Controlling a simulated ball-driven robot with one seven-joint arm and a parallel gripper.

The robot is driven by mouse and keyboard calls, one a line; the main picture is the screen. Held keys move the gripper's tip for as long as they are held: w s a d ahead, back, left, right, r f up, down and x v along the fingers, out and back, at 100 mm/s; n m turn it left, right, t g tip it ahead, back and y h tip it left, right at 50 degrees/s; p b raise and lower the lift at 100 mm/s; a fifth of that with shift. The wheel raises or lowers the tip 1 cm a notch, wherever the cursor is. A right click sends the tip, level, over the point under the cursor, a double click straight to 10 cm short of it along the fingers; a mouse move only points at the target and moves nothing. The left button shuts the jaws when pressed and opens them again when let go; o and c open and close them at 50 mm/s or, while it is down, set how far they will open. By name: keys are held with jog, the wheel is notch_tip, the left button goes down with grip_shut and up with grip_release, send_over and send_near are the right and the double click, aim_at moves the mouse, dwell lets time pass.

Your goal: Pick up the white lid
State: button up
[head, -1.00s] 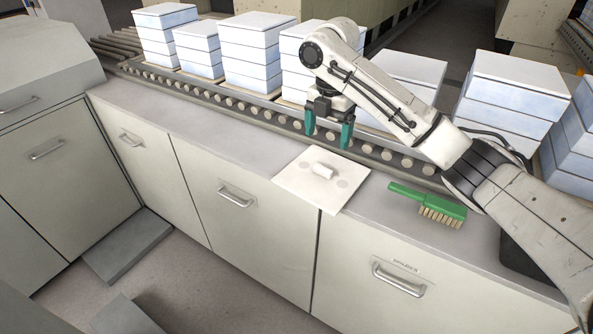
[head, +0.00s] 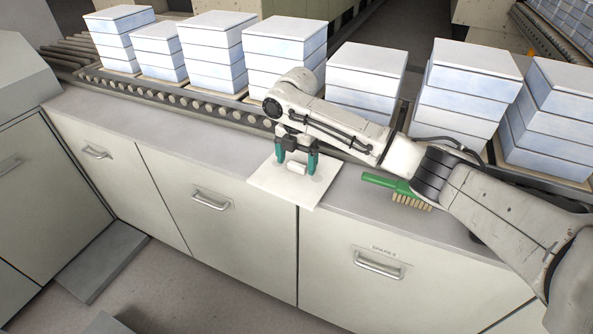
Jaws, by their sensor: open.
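The white lid (head: 284,187) is a flat square plate with a small white handle (head: 297,168) at its middle. It lies on the grey counter top, its near corner at the front edge. My gripper (head: 295,165) has green fingers and points down over the lid. The fingers are open, one on each side of the handle in the picture. I cannot tell whether they touch the handle or the lid. Part of the lid's far side is hidden behind the gripper.
A green brush (head: 398,190) with tan bristles lies on the counter right of the lid. Behind the counter runs a roller conveyor (head: 190,101) with several stacks of white boxes (head: 284,55). The counter (head: 150,124) left of the lid is clear.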

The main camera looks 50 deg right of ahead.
jog(key=shift+f, duration=0.3)
jog(key=shift+c, duration=0.3)
jog(key=c, duration=1.5)
